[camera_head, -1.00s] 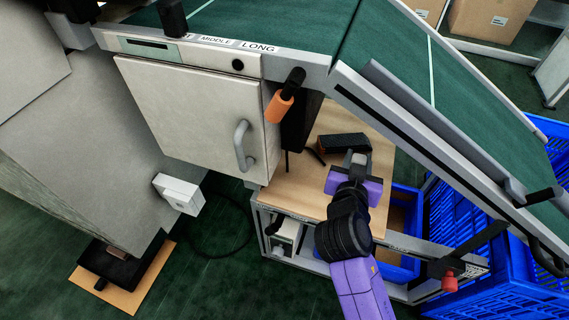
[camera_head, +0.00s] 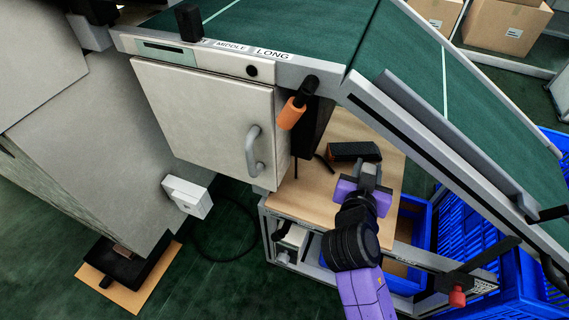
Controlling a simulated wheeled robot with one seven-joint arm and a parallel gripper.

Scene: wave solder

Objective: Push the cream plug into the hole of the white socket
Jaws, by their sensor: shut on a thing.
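The white socket (camera_head: 187,196) is a small box on the lower side of the large grey machine, left of centre. Its hole cannot be made out. My gripper (camera_head: 369,170), at the end of my purple and black arm, is over the wooden shelf at right of centre, well to the right of the socket. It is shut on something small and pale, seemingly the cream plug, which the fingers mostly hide. I see no cream plug elsewhere. The gripper is close to a black brush-like block (camera_head: 352,151); I cannot tell whether they touch.
A pale cabinet door (camera_head: 205,115) with a grey handle and an orange-handled lever (camera_head: 291,114) stand between socket and gripper. The wooden shelf (camera_head: 300,190) sits below the green conveyor (camera_head: 420,70). A black cable (camera_head: 240,255) lies on the floor. Blue crates (camera_head: 470,235) are at right.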

